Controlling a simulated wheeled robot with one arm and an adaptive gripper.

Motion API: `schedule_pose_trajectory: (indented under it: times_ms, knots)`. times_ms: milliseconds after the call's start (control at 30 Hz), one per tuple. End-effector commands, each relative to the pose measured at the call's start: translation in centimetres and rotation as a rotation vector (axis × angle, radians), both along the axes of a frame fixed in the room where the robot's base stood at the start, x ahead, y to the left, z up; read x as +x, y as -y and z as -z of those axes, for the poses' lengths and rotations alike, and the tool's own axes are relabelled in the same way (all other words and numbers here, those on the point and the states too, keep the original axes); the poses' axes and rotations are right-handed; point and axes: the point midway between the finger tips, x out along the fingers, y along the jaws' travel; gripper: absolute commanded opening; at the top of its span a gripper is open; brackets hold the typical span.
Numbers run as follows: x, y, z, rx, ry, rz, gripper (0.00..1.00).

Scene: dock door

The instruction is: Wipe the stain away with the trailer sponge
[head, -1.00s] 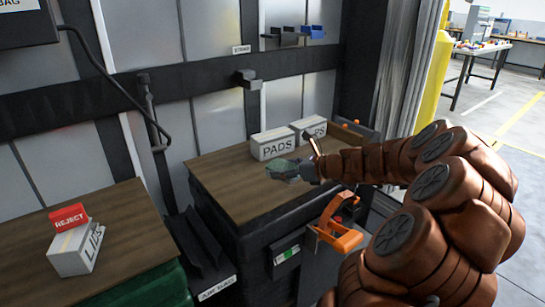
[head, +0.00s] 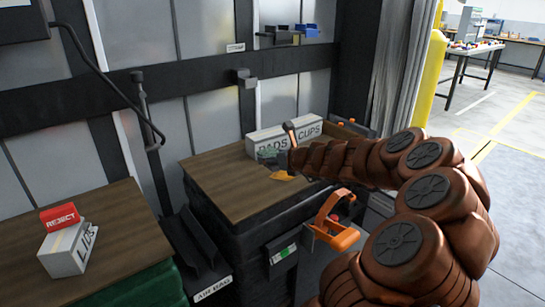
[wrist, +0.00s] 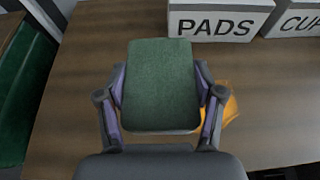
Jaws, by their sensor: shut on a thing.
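The trailer sponge (wrist: 160,84) is a dark green slab with a pale edge. My gripper (wrist: 163,92) is shut on it, one finger at each side. In the head view the sponge (head: 268,153) shows small in front of the PADS box, at the end of my arm. The stain (wrist: 231,104) is an orange patch on the brown wooden top, right of the sponge and partly hidden by my right finger. The stain also shows in the head view (head: 284,177), below the gripper. I cannot tell whether the sponge touches the wood.

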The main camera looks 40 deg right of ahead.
Motion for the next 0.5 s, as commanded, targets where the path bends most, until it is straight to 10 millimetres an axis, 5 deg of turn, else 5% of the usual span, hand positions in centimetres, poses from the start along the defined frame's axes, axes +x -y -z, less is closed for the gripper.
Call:
schedule_pose_trajectory:
  times_ms: [500]
  knots:
    - [-0.3,0.5,4.7,-0.001,-0.001,0.008,0.55]
